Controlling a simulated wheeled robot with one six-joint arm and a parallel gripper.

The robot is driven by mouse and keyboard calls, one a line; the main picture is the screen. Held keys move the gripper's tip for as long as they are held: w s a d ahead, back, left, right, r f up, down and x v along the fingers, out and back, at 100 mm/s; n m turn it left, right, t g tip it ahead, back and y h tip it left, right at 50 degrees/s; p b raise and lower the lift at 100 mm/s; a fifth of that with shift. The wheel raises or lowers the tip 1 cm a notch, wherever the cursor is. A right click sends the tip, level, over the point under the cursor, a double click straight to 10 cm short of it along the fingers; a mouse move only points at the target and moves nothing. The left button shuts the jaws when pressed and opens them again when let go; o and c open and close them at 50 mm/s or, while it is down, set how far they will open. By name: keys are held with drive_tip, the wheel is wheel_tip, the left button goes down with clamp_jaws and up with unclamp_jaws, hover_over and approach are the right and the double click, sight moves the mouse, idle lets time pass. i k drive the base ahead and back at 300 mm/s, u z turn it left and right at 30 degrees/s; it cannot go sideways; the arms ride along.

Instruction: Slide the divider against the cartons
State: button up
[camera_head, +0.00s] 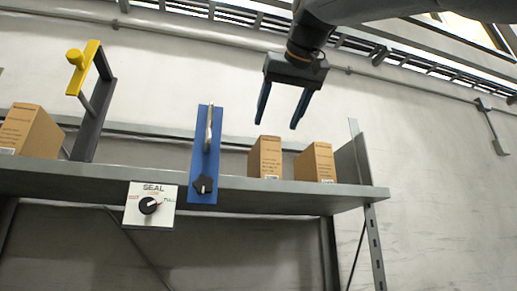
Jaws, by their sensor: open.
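A blue upright panel (207,152) with a pale handle and a black star knob stands at the shelf's front edge, mid-picture. A dark grey upright frame (96,110) with a yellow top and knob stands further left, leaning. I cannot tell for sure which of the two is the divider. Two brown cartons, one (266,157) and another (316,162), stand right of the blue panel, with a gap between panel and cartons. Another brown carton (30,131) stands at the far left. My gripper (277,125) is open and empty, pointing down above the two right cartons.
The grey shelf (265,190) carries these things and ends at a side plate (352,160) on the right. A white SEAL plate (150,205) with a black dial hangs on its front edge. The wall right of the shelf is mostly bare.

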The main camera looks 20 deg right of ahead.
sight(205, 160)
drive_tip(key=k, duration=1)
